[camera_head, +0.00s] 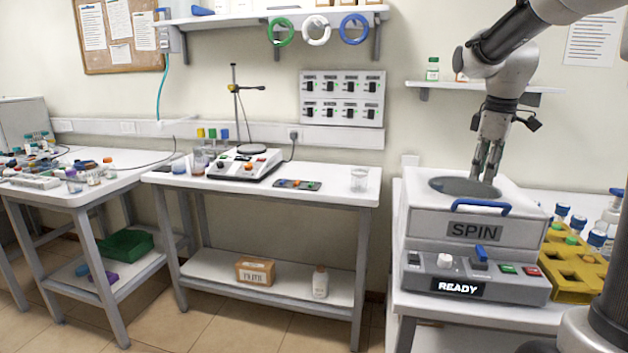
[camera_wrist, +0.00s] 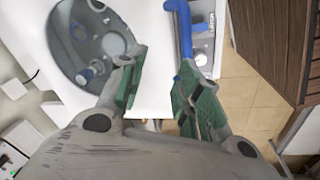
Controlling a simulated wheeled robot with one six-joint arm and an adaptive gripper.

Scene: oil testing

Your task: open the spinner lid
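The spinner (camera_head: 475,232) is a white and grey box marked SPIN on the right-hand bench. Its lid (camera_head: 420,187) lies flat on top and looks closed, with a round dark window. A blue bar handle (camera_head: 478,209) sits at the lid's front edge. In the wrist view the handle (camera_wrist: 183,28) is at upper centre, beyond the right finger, and the window (camera_wrist: 90,45) is at upper left. My gripper (camera_head: 485,178) points down over the lid, behind the handle. Its green-padded fingers (camera_wrist: 158,75) are spread apart with nothing between them.
The spinner's control panel (camera_head: 420,266) shows READY. A yellow tube rack (camera_head: 575,265) with blue-capped tubes stands right of the spinner. A small wall shelf (camera_head: 465,86) is behind. The middle bench (camera_head: 335,190) holds a stirrer (camera_head: 243,163) and a beaker (camera_head: 359,180).

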